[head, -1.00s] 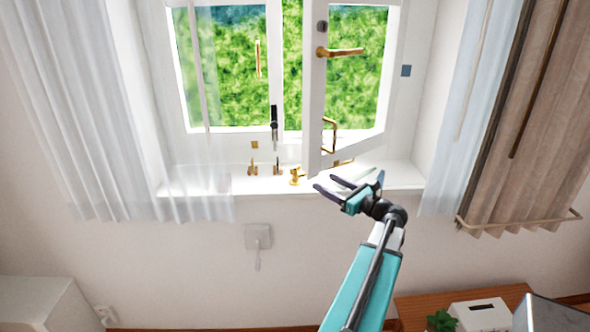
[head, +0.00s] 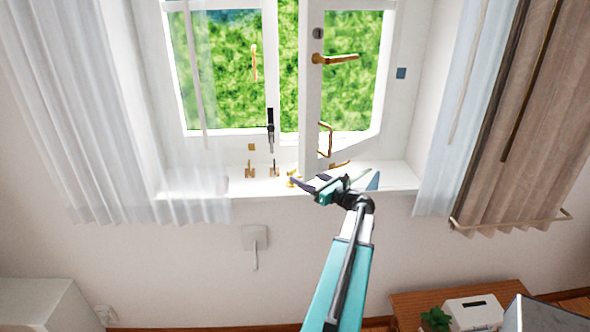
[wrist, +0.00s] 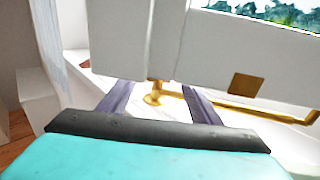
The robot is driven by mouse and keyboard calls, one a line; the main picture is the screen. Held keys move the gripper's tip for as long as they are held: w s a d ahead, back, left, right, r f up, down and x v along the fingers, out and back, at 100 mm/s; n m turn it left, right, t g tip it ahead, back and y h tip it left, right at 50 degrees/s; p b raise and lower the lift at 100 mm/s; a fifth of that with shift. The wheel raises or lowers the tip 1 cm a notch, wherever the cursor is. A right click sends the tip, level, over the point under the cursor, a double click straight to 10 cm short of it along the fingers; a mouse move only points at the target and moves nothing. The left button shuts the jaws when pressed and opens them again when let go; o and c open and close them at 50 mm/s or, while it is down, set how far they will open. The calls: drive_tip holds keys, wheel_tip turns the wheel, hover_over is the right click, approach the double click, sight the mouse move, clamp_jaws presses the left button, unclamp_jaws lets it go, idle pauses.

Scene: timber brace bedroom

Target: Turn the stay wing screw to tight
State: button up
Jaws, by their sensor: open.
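The stay wing screw, a small brass piece (head: 292,180), stands on the sill at the lower edge of the open window sash (head: 313,110). In the wrist view, a brass piece that looks like it (wrist: 153,97) shows between my two fingers, with its upper part against the white sash edge. A brass stay bar (wrist: 225,106) runs to the right from near it. My gripper (head: 308,182) is open and empty, at the sill just right of the screw. It also shows in the wrist view (wrist: 157,92). Whether a finger touches the screw cannot be told.
Other small brass fittings (head: 250,170) stand on the sill (head: 205,187) to the left. The sash has a brass handle (head: 335,58) and hangs close above my gripper. A sheer curtain (head: 75,120) hangs left, and a brown curtain (head: 525,130) hangs right.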

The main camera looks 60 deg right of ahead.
sight(292, 170)
drive_tip(key=shift+p+x, duration=0.8)
drive_tip(key=shift+x, duration=1.7)
drive_tip(key=c, duration=1)
drive_tip(key=shift+c, duration=0.2)
